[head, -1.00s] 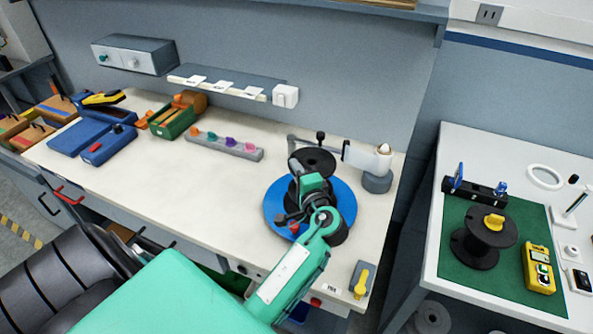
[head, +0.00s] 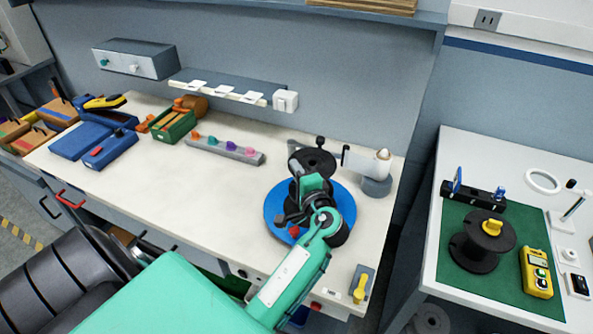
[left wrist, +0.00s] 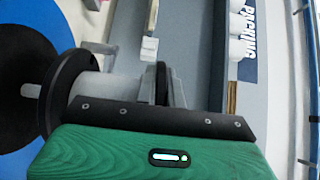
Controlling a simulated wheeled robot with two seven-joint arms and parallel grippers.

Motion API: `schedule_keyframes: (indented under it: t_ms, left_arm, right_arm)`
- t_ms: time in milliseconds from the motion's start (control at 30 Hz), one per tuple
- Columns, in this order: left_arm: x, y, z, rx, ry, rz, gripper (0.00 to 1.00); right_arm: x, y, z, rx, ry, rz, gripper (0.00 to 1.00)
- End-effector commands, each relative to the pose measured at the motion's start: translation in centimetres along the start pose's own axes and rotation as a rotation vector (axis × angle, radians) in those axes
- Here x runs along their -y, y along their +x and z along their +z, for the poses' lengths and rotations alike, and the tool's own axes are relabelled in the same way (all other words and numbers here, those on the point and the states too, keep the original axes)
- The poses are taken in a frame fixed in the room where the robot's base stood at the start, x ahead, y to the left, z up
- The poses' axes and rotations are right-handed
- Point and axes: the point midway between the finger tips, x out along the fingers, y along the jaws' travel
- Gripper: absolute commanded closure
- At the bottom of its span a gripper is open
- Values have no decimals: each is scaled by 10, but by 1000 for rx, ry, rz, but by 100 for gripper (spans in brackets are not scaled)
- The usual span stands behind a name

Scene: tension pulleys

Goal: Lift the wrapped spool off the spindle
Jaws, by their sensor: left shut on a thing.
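The wrapped spool has dark flanges and a pale wrapped middle. Its top flange (head: 313,161) shows in the head view above the blue turntable (head: 272,211). My left gripper (head: 310,187) is shut on the spool and hides most of it. In the left wrist view the spool's pale middle (left wrist: 112,88) lies between two dark flanges, beyond the gripper's green and black body. A pale rod, likely the spindle (left wrist: 30,91), shows between the near flange and the turntable. I cannot tell whether the rod's tip is still inside the spool. My right gripper is not in view.
A white roll on a grey stand (head: 378,180) is close to the right of the spool. A grey strip with coloured knobs (head: 240,154) lies to the left. A yellow-handled switch (head: 361,286) sits at the front edge. The side table holds another dark spool (head: 478,249).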

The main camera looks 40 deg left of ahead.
Motion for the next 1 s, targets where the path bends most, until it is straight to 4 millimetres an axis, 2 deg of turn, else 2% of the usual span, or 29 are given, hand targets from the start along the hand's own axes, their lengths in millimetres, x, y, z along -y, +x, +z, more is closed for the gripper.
schedule_keyframes:
  t_ms: [267, 1000]
  left_arm:
    - [4, 0, 0, 0, -2, -4, 100]
    - [37, 0, 0, 1, -3, -4, 100]
  right_arm:
    - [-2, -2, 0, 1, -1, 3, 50]
    - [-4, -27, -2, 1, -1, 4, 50]
